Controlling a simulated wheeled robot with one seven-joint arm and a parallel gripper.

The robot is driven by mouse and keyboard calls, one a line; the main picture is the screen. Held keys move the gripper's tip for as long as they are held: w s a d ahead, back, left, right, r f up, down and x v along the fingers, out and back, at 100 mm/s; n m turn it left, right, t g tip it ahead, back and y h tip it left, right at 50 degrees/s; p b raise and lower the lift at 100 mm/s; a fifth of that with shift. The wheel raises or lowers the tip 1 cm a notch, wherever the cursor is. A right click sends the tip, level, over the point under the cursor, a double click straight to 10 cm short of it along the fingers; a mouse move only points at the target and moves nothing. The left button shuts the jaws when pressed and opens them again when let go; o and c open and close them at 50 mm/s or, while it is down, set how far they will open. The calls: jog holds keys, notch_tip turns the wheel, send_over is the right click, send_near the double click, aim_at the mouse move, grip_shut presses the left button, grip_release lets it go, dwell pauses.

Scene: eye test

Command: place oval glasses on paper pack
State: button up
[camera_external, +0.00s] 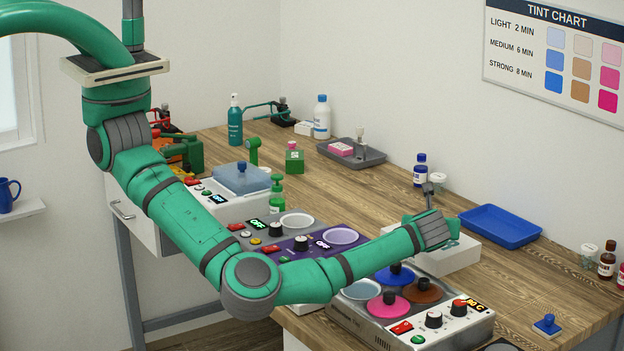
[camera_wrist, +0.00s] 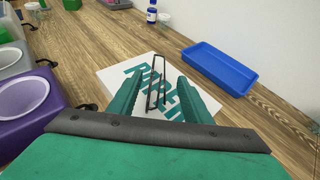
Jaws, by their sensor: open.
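The paper pack (camera_external: 455,262) is a white block with teal lettering, on the wooden table right under my gripper (camera_external: 452,228). In the wrist view the pack (camera_wrist: 115,76) lies beyond and below my gripper (camera_wrist: 163,78), whose two green fingers stand apart. A thin dark frame (camera_wrist: 163,82), apparently the glasses, shows between the fingertips over the lettering. Its lens shape is not clear. I cannot tell whether it rests on the pack or stands just above it.
A blue tray (camera_external: 500,227) lies right of the pack. A heater unit with round pots (camera_external: 410,318) stands in front of it, and a purple-panelled unit (camera_external: 322,247) to the left. A blue-labelled bottle (camera_external: 420,171) stands behind.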

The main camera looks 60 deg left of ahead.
jog(key=v, duration=0.7)
jog(key=shift+s+d+r, duration=0.25)
